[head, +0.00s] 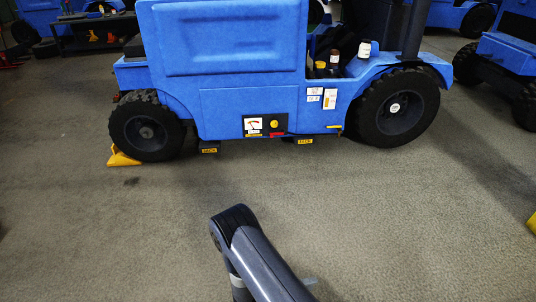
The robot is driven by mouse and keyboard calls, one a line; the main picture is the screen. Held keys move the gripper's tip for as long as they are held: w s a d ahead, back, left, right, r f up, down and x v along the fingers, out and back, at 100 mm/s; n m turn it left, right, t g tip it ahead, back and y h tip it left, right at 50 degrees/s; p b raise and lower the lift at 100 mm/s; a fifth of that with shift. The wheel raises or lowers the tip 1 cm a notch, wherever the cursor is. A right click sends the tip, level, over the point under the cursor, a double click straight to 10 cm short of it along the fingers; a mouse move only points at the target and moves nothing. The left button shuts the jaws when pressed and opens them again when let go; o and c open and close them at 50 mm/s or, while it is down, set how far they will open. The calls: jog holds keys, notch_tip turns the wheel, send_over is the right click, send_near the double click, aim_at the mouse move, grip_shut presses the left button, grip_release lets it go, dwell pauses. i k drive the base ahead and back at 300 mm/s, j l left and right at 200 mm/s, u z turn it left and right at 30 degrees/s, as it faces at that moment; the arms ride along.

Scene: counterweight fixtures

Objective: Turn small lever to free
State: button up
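A blue vehicle (250,105) stands side-on across the upper part of the head view. Low on its side is a dark panel (264,125) with a white dial gauge (254,124), a round yellow knob (274,124) and a small red piece (277,134). Right of the panel, a small yellow bar (333,127) lies about level; it may be the small lever, but no marking on it can be read. My dark arm rises from the bottom middle, well short of the vehicle. I cannot make out my gripper's fingers.
A yellow wedge (123,158) sits against the left wheel (147,127). Two labelled jack points (209,150) (304,141) show under the body. The right wheel (398,107) is larger. Another blue vehicle (508,55) stands at right. The grey floor in front is clear.

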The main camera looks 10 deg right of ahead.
aim_at(271, 134)
jog(key=i+u, duration=0.1)
jog(key=i, duration=0.4)
jog(key=i+l, duration=0.15)
jog(key=i, duration=0.3)
jog(key=i+u, duration=0.15)
jog(key=i, duration=0.35)
jog(key=i+l, duration=0.2)
jog(key=i, duration=0.25)
jog(key=i+l+u, duration=0.15)
jog(key=i, duration=0.35)
jog(key=i+l, duration=0.2)
jog(key=i, duration=0.25)
jog(key=j+u, duration=0.05)
